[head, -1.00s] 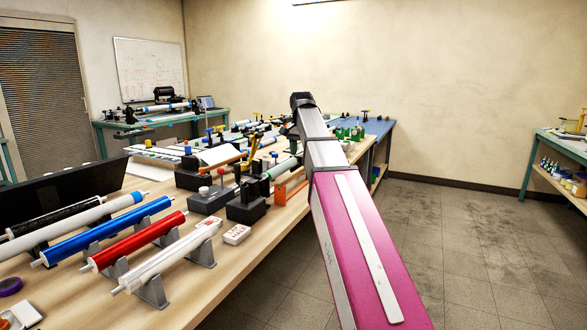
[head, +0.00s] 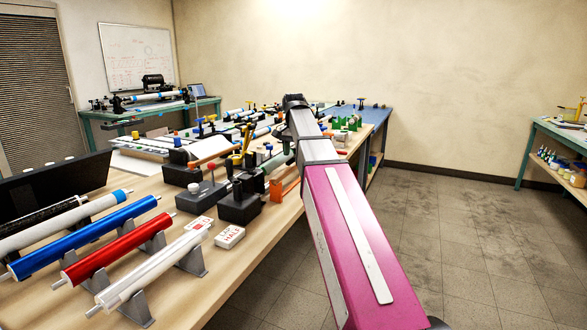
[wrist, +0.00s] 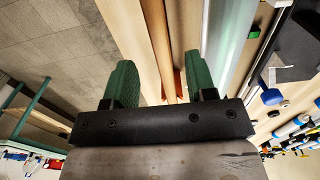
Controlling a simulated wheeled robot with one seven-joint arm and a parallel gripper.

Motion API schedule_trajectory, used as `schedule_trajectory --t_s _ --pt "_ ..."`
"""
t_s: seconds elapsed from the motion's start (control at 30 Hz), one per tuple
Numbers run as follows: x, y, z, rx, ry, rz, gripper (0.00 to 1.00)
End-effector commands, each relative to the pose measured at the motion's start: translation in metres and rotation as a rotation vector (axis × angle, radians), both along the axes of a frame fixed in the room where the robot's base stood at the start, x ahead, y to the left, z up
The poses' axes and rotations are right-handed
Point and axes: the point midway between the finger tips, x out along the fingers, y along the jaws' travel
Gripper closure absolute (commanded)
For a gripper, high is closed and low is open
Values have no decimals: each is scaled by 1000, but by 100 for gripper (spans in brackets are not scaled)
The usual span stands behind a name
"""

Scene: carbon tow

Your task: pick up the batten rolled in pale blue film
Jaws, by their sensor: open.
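My gripper (wrist: 161,75) is open in the wrist view, with its two green fingers apart. Long wood-brown and orange pieces show beyond and between the fingers; I cannot tell whether they lie within the jaws' depth. A long pale grey-blue bar (wrist: 236,45) runs just right of the right finger, outside the gap. It may be the batten rolled in pale blue film, but I cannot tell for sure. In the head view my arm reaches over the bench's right edge and hides the gripper's fingers. A pale greenish tube (head: 279,161) lies close left of the arm there.
Blue (head: 85,238), red (head: 115,250) and clear-white (head: 155,268) rolls rest on grey stands at the near left of the wooden bench. Dark clamp blocks (head: 239,207) and an orange bracket (head: 286,189) stand near the arm. Open floor (head: 450,240) lies to the right.

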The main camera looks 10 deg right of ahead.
Motion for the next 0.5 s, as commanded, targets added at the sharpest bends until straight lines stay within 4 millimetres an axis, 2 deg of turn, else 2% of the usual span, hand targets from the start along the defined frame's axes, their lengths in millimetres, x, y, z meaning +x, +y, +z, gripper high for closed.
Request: schedule_trajectory --t_s 0.3,0.5 --pt "-3 2 -41 0 1 0 49" --pt "-2 2 -47 -1 1 1 49"
